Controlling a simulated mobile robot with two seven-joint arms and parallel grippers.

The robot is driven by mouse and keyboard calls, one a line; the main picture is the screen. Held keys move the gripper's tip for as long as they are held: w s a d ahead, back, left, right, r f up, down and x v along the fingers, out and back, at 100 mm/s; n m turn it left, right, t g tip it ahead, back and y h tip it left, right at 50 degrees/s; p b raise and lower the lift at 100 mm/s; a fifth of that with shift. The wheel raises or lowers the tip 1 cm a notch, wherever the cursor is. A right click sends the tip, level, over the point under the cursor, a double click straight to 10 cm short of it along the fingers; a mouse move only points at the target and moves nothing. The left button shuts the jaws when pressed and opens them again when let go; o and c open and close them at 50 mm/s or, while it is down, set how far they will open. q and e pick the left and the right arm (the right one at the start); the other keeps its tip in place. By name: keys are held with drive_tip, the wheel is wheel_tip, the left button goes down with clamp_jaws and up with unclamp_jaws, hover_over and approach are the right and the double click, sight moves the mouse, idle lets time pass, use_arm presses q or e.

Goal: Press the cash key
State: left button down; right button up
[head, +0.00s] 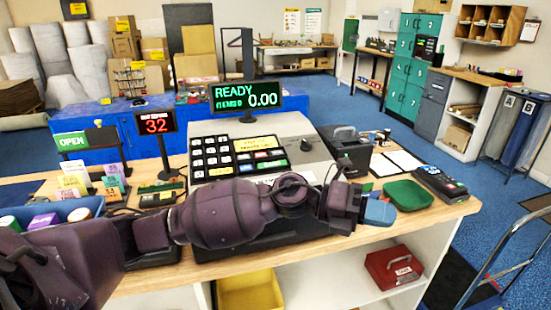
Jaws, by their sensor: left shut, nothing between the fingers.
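The cash register (300,140) stands on the counter, with a dark keypad of white keys (210,152) on its left and coloured keys (262,155) beside them. The key labels are too small to read, so I cannot tell which is the cash key. Its pole display (246,97) reads READY and 0.00. My left arm crosses in front of the register and hides its lower front. My left gripper (377,212) is shut and empty, right of the register and away from the keys, near the counter's front edge. My right gripper is not in view.
A green tray (407,195) and a card terminal (440,184) lie right of my left gripper. A black printer-like box (346,150) stands beside the register. A red 32 display (156,123) and an OPEN sign (72,141) stand at left. A red box (393,267) sits on the shelf below.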

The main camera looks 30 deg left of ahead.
use_arm(q)
drive_tip(key=w+a+r+m+g+y, duration=0.1)
drive_tip(key=w+a+m+y, duration=0.25)
drive_tip(key=a+y, duration=0.25)
drive_tip(key=w+a+r+m+g+y, duration=0.1)
drive_tip(key=w+a+m+g+y, duration=0.2)
drive_tip(key=a+y, duration=0.4)
drive_tip(key=a+r+t+y, duration=0.1)
drive_tip(key=a+r+y, duration=0.2)
drive_tip(key=a, duration=0.4)
drive_tip(key=w+a+r+n+t+y, duration=0.1)
drive_tip(key=a+r+y, duration=0.3)
drive_tip(key=a+r, duration=0.2)
drive_tip(key=shift+w+a, duration=0.3)
drive_tip(key=shift+a, duration=0.15)
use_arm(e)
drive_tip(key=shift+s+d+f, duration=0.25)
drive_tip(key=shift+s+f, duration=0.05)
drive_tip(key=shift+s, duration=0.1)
use_arm(q)
drive_tip(key=shift+f, duration=0.1)
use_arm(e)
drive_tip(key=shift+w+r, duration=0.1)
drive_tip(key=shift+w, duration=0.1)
